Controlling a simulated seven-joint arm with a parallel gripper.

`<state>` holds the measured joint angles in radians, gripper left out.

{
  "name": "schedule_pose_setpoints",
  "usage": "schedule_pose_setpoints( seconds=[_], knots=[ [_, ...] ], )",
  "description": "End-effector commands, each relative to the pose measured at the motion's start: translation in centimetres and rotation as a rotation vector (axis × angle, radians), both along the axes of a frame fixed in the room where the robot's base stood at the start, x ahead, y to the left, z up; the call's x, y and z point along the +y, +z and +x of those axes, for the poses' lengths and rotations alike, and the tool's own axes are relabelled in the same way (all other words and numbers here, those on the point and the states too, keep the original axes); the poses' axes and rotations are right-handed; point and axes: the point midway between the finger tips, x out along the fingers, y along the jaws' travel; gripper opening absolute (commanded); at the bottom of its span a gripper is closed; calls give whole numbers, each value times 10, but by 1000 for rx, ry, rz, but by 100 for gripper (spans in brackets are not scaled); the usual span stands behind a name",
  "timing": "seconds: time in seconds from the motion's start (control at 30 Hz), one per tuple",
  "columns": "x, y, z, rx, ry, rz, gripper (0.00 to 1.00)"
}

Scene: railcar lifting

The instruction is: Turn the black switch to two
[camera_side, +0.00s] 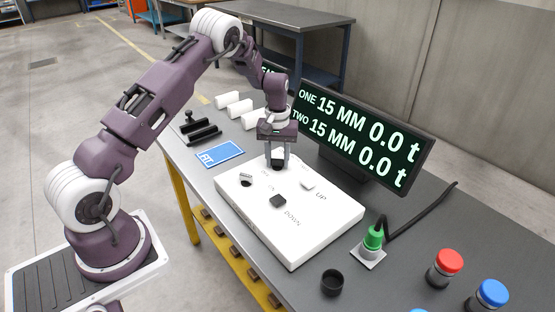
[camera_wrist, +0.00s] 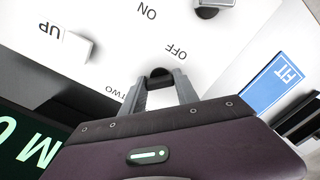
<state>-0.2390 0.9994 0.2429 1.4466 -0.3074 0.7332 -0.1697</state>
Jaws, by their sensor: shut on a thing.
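The black switch (camera_side: 278,164) is a round knob at the far side of the white control panel (camera_side: 325,218). It also shows in the wrist view (camera_wrist: 160,72), between the fingers, near the printed words TWO and OFF. My gripper (camera_side: 277,159) reaches down from above and is shut on the switch, one finger on each side. In the wrist view my gripper (camera_wrist: 161,82) covers part of the knob, and I cannot tell which mark it points to.
The panel also has a silver and black knob (camera_side: 246,179), a white UP button (camera_side: 308,184) and a black DOWN button (camera_side: 278,201). A display (camera_side: 362,137) reading 15 MM and 0.0 t stands behind. A green-topped button (camera_side: 373,238) and a black cup (camera_side: 332,282) are at the front right.

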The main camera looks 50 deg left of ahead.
Motion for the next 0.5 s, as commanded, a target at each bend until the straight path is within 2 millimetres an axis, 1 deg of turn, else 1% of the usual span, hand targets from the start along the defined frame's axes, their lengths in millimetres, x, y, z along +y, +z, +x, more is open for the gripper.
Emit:
schedule_pose_setpoints(
  seconds=[0.33, 0.37, 0.4, 0.43, 0.47, 0.5],
  knots=[
    [0, 1, 0, 0, -6, 0, 0],
    [0, 1, 0, 0, -6, 0, 40],
    [0, 1, 0, 0, -5, 0, 48],
    [0, 1, 0, 0, -5, 0, 54],
    [0, 1, 0, -1, -5, 1, 58],
    [0, 1, 0, 0, -5, 0, 58]
  ],
)
